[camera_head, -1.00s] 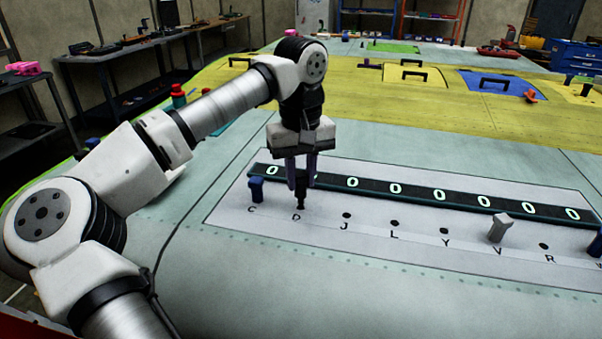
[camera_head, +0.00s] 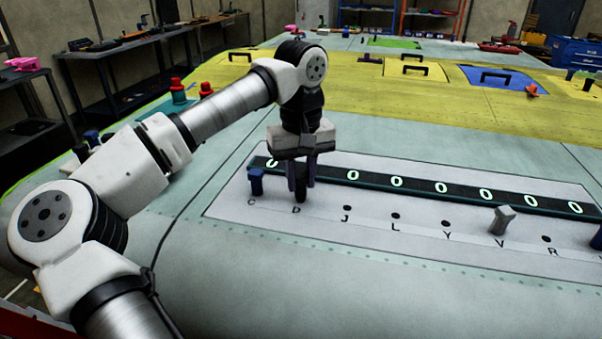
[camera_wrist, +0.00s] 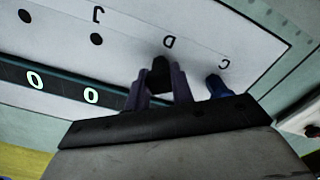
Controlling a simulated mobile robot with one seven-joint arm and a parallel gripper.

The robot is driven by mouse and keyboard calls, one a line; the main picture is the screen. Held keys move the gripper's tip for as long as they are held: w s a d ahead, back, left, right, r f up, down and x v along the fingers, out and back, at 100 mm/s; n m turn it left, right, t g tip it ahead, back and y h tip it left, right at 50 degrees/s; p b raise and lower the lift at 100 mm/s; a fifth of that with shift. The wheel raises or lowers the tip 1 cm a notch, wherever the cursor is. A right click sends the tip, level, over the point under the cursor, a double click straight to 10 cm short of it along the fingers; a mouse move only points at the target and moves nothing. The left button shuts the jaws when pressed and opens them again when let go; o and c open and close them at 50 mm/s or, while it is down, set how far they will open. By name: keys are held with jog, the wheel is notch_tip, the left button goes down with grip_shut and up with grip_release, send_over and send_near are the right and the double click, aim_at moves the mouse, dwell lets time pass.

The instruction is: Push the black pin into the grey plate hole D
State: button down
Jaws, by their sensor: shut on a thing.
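The black pin (camera_head: 301,194) stands upright between the fingers of my gripper (camera_head: 301,176), just behind the letter D on the grey plate (camera_head: 330,228). My gripper is shut on the pin, low over the plate. In the wrist view the pin (camera_wrist: 160,72) shows between the two fingertips of my gripper (camera_wrist: 162,85), beside the letter D. Hole D is hidden under the pin, and I cannot tell how deep the pin sits.
A blue pin (camera_head: 256,182) stands close to the left at C. Holes J (camera_head: 347,208) and L (camera_head: 395,215) are empty. A dark strip with lit zeros (camera_head: 425,187) runs behind the holes.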

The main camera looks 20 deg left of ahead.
jog(key=shift+f, duration=0.4)
jog(key=c, duration=1.1)
grip_release()
notch_tip(320, 180, up, 14)
jog(key=shift+f+b, duration=0.1)
jog(key=shift+b, duration=0.45)
notch_tip(320, 180, up, 7)
jog(key=p, duration=0.8)
